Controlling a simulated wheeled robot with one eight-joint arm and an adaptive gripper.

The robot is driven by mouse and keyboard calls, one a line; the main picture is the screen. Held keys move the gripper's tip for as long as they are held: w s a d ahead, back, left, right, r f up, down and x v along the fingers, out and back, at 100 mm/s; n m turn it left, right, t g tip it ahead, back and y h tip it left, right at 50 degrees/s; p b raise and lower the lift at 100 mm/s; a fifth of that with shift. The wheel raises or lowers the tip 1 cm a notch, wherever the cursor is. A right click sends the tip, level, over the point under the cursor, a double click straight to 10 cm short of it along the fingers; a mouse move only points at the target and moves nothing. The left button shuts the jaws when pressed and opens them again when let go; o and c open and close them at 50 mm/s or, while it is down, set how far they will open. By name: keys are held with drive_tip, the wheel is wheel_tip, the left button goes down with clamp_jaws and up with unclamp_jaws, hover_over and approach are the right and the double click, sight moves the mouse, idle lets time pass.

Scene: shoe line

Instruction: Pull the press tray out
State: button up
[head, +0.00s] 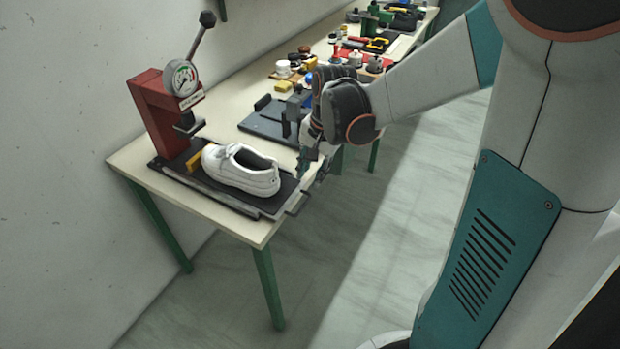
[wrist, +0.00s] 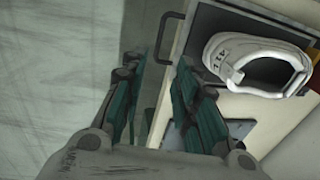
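The dark press tray (head: 284,203) lies on the table in front of the red press (head: 160,115), with a white shoe (head: 240,170) on it. A thin bar handle (head: 299,204) sticks out from the tray's front end, at the table edge. The tray (wrist: 210,22) and its handle (wrist: 164,35) also show in the wrist view. My gripper (head: 312,172) is beside the handle end of the tray. Its two green fingers (wrist: 160,68) stand apart, with the handle just beyond the gap between them. I see no contact between fingers and handle.
A dark fixture plate (head: 265,128) lies behind the tray on the same table (head: 220,218). Jars, tools and small parts crowd the table farther back. A yellow block (head: 195,162) sits beside the shoe. The floor in front of the table is clear.

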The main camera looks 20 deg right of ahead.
sight(305, 203)
drive_tip(key=f, duration=0.4)
drive_tip(key=w+f+b, duration=0.1)
drive_tip(key=f, duration=0.3)
drive_tip(key=a+f+b, duration=0.1)
drive_tip(key=f, duration=0.3)
drive_tip(key=shift+w+a, duration=0.1)
drive_tip(key=shift+w, duration=0.3)
clamp_jaws()
